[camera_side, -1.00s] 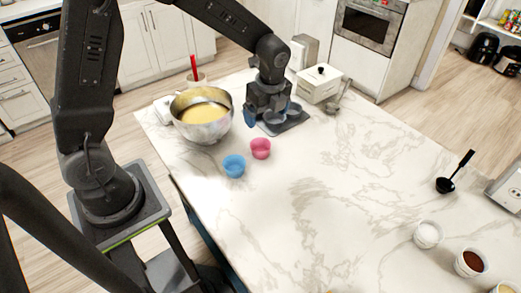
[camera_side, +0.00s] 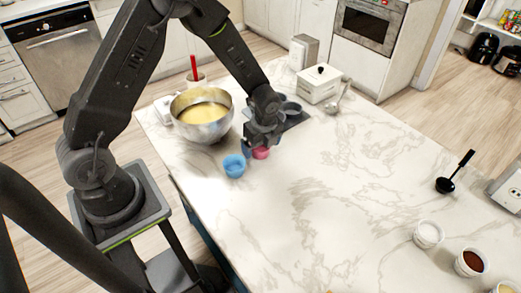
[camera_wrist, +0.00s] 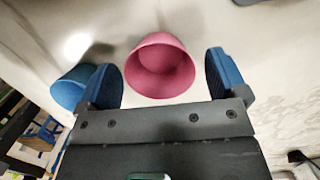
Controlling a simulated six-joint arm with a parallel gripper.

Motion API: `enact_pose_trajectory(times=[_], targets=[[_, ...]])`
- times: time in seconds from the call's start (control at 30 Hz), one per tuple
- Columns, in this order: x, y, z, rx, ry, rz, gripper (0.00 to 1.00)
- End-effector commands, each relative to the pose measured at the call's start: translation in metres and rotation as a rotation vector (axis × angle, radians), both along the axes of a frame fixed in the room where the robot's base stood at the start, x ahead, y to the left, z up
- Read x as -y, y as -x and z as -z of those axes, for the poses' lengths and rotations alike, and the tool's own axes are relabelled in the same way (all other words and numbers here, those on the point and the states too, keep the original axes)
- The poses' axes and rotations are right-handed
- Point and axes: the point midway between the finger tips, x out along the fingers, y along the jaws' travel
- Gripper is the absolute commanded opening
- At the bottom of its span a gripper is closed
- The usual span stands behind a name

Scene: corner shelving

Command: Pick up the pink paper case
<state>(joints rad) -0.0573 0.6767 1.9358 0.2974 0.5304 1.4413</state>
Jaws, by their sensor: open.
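The pink paper case (camera_side: 261,154) stands on the marble counter, partly hidden behind my gripper in the side view. In the wrist view the pink paper case (camera_wrist: 160,66) lies ahead of and between my two blue fingertips, with its open mouth showing. My gripper (camera_side: 255,148) is open, low over the counter at the case. In the wrist view my gripper (camera_wrist: 170,75) has a finger on each side of the case, with a gap to the right finger; the left finger looks close to its side. I cannot tell whether they touch.
A blue paper case (camera_side: 234,166) stands just left of the pink one, near my left finger in the wrist view (camera_wrist: 72,88). A metal bowl of batter (camera_side: 202,115) is behind left. A dark muffin tray (camera_side: 294,117) lies behind my gripper.

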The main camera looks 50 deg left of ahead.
Motion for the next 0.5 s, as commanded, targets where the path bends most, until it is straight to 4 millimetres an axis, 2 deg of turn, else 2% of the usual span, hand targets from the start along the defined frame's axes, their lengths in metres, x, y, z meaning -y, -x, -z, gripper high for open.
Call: enact_pose_trajectory(times=[0.1, 0.3, 0.5], targets=[[-0.0011, -0.0002, 0.0070, 0.000, 0.000, -0.001, 0.91], [-0.0012, -0.0004, 0.0070, 0.001, 0.000, -0.001, 0.91], [-0.0012, -0.0004, 0.0068, 0.001, 0.000, -0.001, 0.73]])
